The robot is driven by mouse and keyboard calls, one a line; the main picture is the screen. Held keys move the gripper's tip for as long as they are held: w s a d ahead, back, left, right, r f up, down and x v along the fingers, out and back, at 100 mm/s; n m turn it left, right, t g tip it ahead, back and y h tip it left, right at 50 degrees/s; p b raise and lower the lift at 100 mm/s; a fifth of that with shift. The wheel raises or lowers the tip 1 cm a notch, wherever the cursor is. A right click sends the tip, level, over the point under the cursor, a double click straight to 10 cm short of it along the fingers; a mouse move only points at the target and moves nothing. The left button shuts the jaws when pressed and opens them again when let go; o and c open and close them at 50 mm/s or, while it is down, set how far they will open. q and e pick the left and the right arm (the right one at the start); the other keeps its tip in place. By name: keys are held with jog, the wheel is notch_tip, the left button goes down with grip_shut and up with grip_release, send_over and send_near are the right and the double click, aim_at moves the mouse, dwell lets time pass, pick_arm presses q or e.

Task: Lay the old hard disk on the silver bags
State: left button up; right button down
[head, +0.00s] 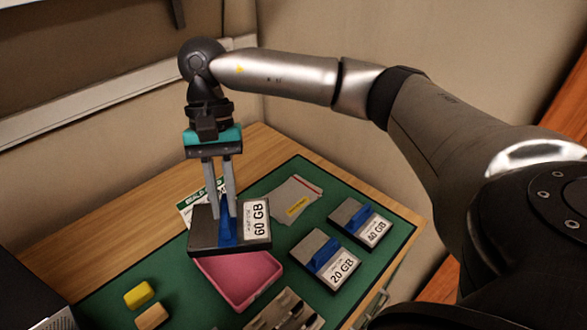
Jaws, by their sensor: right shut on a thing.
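My right gripper (222,212) is shut on the blue handle of a hard disk labelled 60 GB (205,238). It holds the disk level in the air, in front of part of a pink tray. Silver bags (292,193) with a yellow label lie flat on the green mat, to the right of the held disk. Two more hard disks with blue handles lie on the mat to the right: one labelled 20 GB (341,271) and one labelled 40 GB (377,231). My left gripper is out of view.
The pink tray (262,292) stands below the held disk. A printed card (190,206) is partly hidden behind the gripper. A yellow block (138,295) and a tan block (151,316) lie front left. A tool tray (291,310) is at the bottom. Walls border the back.

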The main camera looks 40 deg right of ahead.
jog(key=w+d+m+t+y, duration=0.2)
jog(key=w+d+m+t, duration=0.15)
jog(key=m, duration=0.45)
notch_tip(320, 180, up, 3)
jog(key=m+t+h, duration=0.4)
jog(key=m+t, duration=0.1)
jog(key=m, duration=1.5)
send_over(286, 203)
jog(key=shift+w+f+b, duration=0.1)
jog(key=shift+f+b, duration=0.75)
jog(key=shift+f, duration=9.1)
jog(key=shift+f, duration=0.15)
jog(key=c, duration=0.8)
grip_release()
jog(key=shift+c, duration=0.2)
